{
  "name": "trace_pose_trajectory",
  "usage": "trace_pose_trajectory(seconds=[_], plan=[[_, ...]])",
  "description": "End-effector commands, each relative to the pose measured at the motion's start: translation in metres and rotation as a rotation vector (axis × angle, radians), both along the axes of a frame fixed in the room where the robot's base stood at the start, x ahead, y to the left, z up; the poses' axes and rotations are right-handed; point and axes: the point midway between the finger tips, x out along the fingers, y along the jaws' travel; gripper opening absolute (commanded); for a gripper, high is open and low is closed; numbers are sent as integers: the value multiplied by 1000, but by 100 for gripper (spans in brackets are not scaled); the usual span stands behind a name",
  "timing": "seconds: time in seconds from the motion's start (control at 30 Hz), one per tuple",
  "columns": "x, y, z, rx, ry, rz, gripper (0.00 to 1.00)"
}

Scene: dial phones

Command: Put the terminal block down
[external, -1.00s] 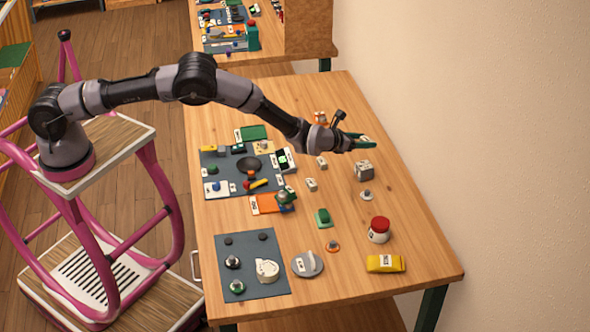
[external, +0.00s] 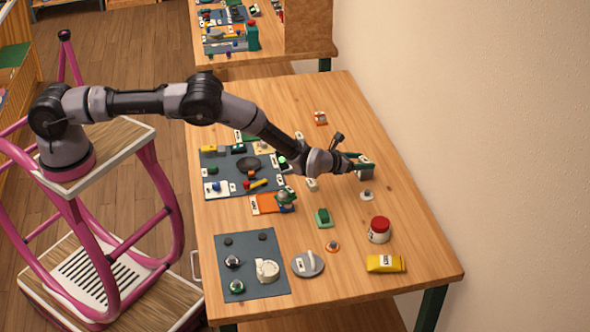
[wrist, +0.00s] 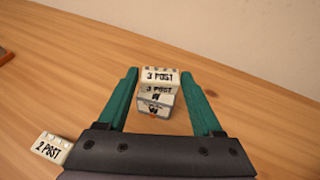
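The white terminal block marked "3 POST" (wrist: 160,77) sits between the green fingertips of my gripper (wrist: 160,74) in the wrist view. In the external view my gripper (external: 361,163) is right over this grey piece (external: 367,174), on the right part of the table, and hides most of the held block.
A white "2 POST" block (wrist: 53,148) lies to the left. The wall rises at the right.

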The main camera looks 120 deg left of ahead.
Motion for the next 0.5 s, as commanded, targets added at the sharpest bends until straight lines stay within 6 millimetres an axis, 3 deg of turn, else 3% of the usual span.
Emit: trace_pose_trajectory(seconds=[0.4,0.5], plan=[[0,0,4,1,-1,0,86],[-2,-8,7,-1,0,0,86]])
